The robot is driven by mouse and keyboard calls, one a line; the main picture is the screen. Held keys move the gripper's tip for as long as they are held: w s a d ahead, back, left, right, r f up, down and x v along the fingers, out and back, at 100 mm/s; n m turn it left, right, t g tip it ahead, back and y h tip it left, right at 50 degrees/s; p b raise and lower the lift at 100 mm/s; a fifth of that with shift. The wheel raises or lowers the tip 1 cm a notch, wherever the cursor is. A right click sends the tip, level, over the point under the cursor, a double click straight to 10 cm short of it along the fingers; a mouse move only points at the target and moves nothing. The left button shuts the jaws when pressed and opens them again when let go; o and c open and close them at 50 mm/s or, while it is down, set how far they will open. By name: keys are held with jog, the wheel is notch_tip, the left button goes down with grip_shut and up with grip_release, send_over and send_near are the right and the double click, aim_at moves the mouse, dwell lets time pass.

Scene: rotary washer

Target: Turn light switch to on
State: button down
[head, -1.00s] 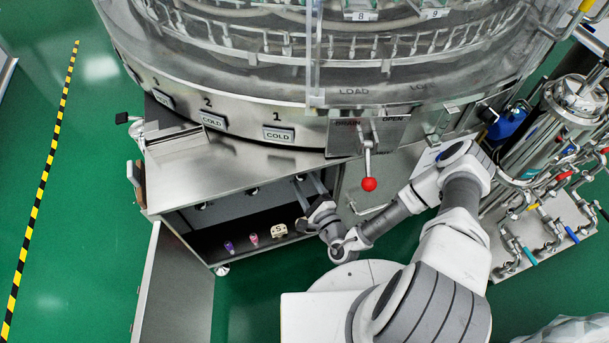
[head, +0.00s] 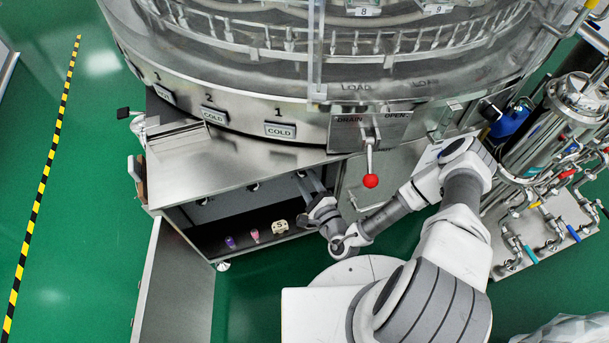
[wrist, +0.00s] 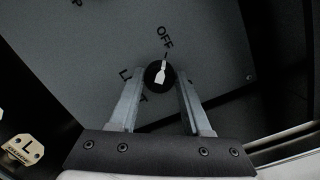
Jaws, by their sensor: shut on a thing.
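The light switch is a round black knob (wrist: 152,75) with a white pointer on a grey panel (wrist: 215,60) in the wrist view. Its pointer's narrow end is towards the word OFF. Other lettering left of and below the knob is partly hidden by a finger. My gripper (wrist: 160,77) has one finger on each side of the knob and is shut on it. In the head view my gripper (head: 310,184) reaches into the open cabinet under the washer, and the switch is hidden there.
The cabinet's door (head: 172,285) hangs open at the left. A purple item (head: 230,242), a pink item (head: 254,235) and a cream tag (head: 280,227) are on the cabinet floor. A cream tag marked L (wrist: 23,150) shows in the wrist view. A red-knobbed lever (head: 370,180) is above my arm.

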jog(key=m+p, duration=0.2)
jog(key=m, duration=0.2)
jog(key=shift+d+m+t+p, duration=0.1)
jog(key=shift+m+t+p, duration=0.2)
jog(key=shift+p, duration=0.05)
jog(key=m, duration=0.4)
jog(key=shift+f+m+t+p, duration=0.15)
jog(key=shift+m+t+p, duration=0.15)
jog(key=shift+m+p, duration=0.1)
jog(key=m, duration=0.2)
jog(key=m+b, duration=0.1)
jog(key=m, duration=0.2)
jog(key=shift+f+t+h+b, duration=0.15)
jog(key=shift+t+h+b, duration=0.15)
jog(key=shift+m+h+b, duration=0.5)
jog(key=shift+m+b, duration=0.35)
jog(key=shift+m, duration=1.55)
jog(key=shift+c, duration=1.8)
grip_release()
